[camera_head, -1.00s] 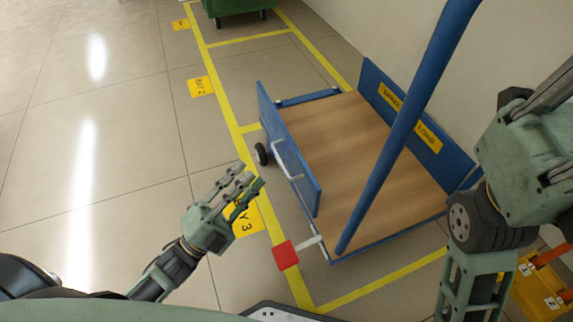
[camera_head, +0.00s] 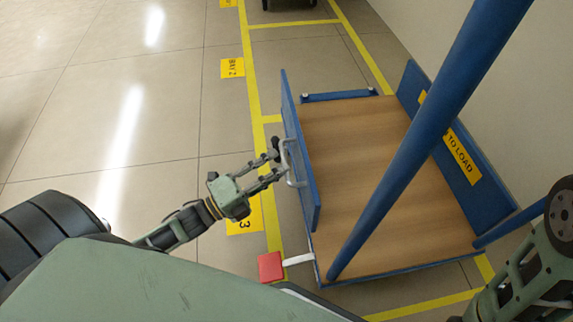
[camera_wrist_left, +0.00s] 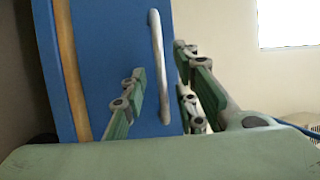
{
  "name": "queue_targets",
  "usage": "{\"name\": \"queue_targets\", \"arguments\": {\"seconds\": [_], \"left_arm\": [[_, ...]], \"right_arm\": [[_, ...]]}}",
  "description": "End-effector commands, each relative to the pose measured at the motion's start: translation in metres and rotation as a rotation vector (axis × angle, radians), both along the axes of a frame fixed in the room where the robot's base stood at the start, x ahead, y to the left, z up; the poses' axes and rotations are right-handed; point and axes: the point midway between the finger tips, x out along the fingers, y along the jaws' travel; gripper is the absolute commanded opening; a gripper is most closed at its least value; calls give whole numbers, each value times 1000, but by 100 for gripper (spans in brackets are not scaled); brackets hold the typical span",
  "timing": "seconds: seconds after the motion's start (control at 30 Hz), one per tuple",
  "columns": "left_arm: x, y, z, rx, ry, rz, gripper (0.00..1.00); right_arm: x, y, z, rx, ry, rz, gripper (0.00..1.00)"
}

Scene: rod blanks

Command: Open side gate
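The side gate (camera_head: 298,130) is a blue panel standing upright along the left edge of the cart's wooden deck. A pale bar handle (camera_head: 291,165) is on its outer face. My left gripper (camera_head: 279,160) is at this handle with its fingers spread. In the left wrist view the handle (camera_wrist_left: 157,55) runs upright between the open fingers (camera_wrist_left: 159,66), in front of the blue gate (camera_wrist_left: 105,50). I cannot tell whether a finger touches it. My right arm shows at the lower right, but its gripper is out of view.
The cart deck (camera_head: 365,190) is empty. A thick blue post (camera_head: 430,130) slants across the view. A red pedal (camera_head: 270,266) on a white lever juts out at the cart's near left corner.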

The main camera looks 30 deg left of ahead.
Motion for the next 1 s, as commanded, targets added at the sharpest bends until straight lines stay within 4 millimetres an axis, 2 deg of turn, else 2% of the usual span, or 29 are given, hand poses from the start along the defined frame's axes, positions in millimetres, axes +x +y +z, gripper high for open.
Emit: {"name": "queue_targets", "arguments": {"seconds": [0.2, 0.53, 0.87, 1.0], "left_arm": [[22, -13, 3, -2, -1, 0, 27], [26, -15, 6, -2, 0, 0, 27], [25, -15, 6, -2, 1, 0, 0], [25, -15, 5, -3, 2, 0, 0]], "right_arm": [[-12, 1, 0, -3, -36, -3, 0], [-14, 1, 3, -3, -40, -2, 0], [-13, 1, 2, -3, -40, -2, 0], [-13, 1, 2, -4, -39, -3, 0]]}}
